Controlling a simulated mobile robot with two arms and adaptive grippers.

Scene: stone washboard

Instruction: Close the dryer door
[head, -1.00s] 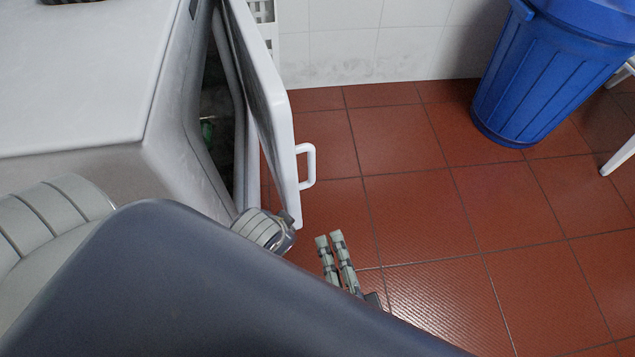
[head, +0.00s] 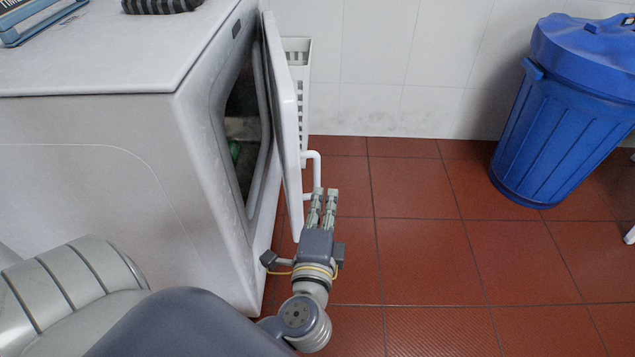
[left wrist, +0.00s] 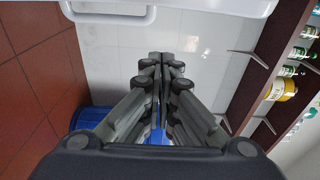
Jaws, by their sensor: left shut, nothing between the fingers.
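The white dryer (head: 120,150) stands at the left with its front opening facing right. Its white door (head: 287,120) is partly open, swung outward, with a white handle (head: 316,172) on its outer face. The door's edge and handle (left wrist: 112,18) also show at the top of the left wrist view. My left gripper (head: 324,191) is shut and empty, beside the handle's lower end in the head view; I cannot tell whether they touch. The left fingertips (left wrist: 160,55) are together in the left wrist view. My right gripper is not in view.
A blue lidded bin (head: 565,110) stands at the right by the tiled wall (head: 410,60). A white slatted basket (head: 298,85) is behind the door. The red tiled floor (head: 430,250) between is clear. Shelves with bottles (left wrist: 283,90) show in the left wrist view.

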